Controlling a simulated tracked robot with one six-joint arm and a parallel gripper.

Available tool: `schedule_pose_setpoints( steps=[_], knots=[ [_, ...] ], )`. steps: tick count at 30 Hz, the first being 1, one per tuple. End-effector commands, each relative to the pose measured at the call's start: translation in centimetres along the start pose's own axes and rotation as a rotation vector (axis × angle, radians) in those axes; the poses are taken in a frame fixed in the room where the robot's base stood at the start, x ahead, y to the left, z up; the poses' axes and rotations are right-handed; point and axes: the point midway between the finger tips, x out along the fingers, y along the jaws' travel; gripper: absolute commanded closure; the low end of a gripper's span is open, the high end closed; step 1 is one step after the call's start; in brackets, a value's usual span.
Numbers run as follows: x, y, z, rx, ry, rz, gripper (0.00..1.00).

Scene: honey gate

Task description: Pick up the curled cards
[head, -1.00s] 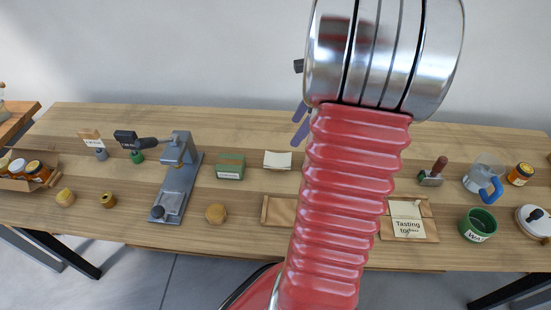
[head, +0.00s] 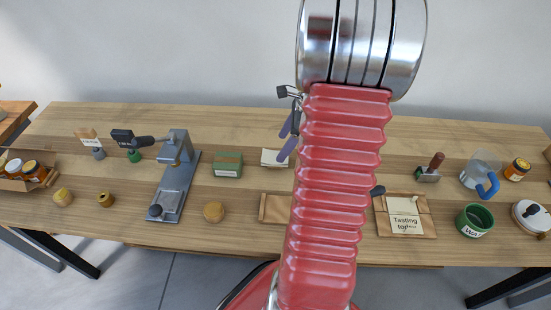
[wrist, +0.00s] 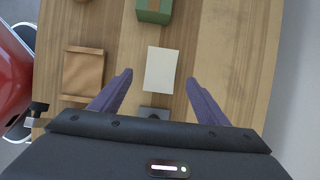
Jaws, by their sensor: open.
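The cards show as a pale cream sheet or stack (head: 271,158) on the wooden table, to the right of the green box; any curl is too small to make out. In the wrist view they (wrist: 162,68) lie flat-looking, ahead of and between my fingertips. My gripper (head: 285,142) has purple fingers and is open and empty above the table, beside and partly over the cards' right side in the head view. In the wrist view my gripper (wrist: 160,78) has its two fingers spread on either side of the cards' near end. Contact cannot be told.
The green box (head: 228,164) is just left of the cards; a brown kraft tray (head: 272,217) is in front. A grey press (head: 174,180) stands further left. A tasting-card board (head: 426,226) and green tub (head: 474,221) are right. My red arm hides the table's middle.

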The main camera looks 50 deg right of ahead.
Motion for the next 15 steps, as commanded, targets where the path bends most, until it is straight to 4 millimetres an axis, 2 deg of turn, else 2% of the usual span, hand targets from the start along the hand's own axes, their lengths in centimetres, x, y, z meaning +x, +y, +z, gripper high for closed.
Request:
schedule_pose_setpoints(
  steps=[8, 15],
  knots=[
    [0.1, 0.0, -0.1, 0.001, 0.0, 0.0, 0.31],
    [2.4, -0.1, -0.3, 0.001, -0.001, 0.003, 0.31]
  ],
)
